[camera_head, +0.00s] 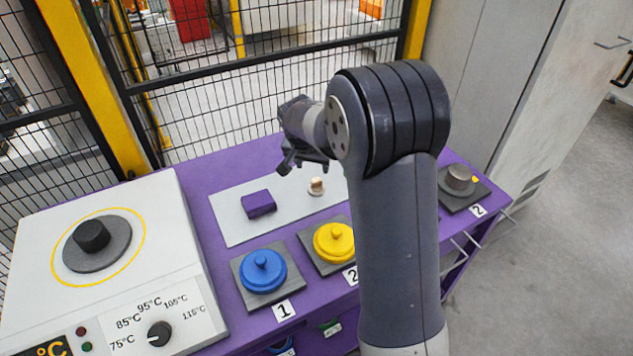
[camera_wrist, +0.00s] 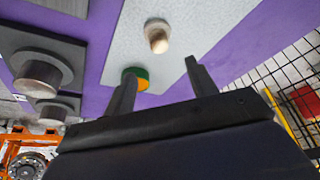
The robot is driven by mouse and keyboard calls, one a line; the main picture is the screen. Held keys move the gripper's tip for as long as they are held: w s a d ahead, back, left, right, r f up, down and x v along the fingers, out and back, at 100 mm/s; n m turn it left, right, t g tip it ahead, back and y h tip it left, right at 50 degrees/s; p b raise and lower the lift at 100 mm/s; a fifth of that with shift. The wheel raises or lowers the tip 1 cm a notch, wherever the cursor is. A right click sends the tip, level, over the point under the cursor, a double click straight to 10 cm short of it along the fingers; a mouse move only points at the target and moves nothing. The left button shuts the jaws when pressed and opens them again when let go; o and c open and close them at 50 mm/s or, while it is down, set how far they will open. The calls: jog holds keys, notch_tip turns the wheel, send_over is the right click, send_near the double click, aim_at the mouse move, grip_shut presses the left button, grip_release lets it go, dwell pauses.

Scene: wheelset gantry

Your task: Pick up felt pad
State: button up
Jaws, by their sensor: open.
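I cannot tell for sure which item is the felt pad. A purple block (camera_head: 259,204) lies on the pale grey mat (camera_head: 236,225) in the head view. A small pale knobbed piece (camera_head: 317,186) stands to its right, and it shows near the top of the wrist view (camera_wrist: 157,36). A green and orange round piece (camera_wrist: 142,76) lies at the mat's edge, partly behind my left finger in the wrist view; I do not make it out in the head view. My gripper (camera_head: 304,166) is open and empty above the mat, its two fingers apart in the wrist view (camera_wrist: 159,71).
Blue (camera_head: 263,272) and yellow (camera_head: 334,243) lidded pots stand on dark plates in front of the mat. A white heater (camera_head: 185,290) fills the left. A grey cylinder (camera_head: 460,179) stands on a plate at right. A mesh fence (camera_head: 270,75) runs behind the purple table.

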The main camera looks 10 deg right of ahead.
aim_at(316, 180)
jog(key=p+x, duration=0.1)
jog(key=x, duration=0.9)
jog(key=shift+w+f+p, duration=0.2)
jog(key=shift+f+p, duration=0.1)
jog(key=shift+p, duration=0.05)
jog(key=shift+c, duration=0.5)
jog(key=c, duration=0.6)
jog(key=shift+o, duration=0.2)
notch_tip(316, 180, up, 10)
jog(key=shift+r+b, duration=0.1)
jog(key=shift+b, duration=0.45)
jog(key=o, duration=0.5)
jog(key=c, duration=0.4)
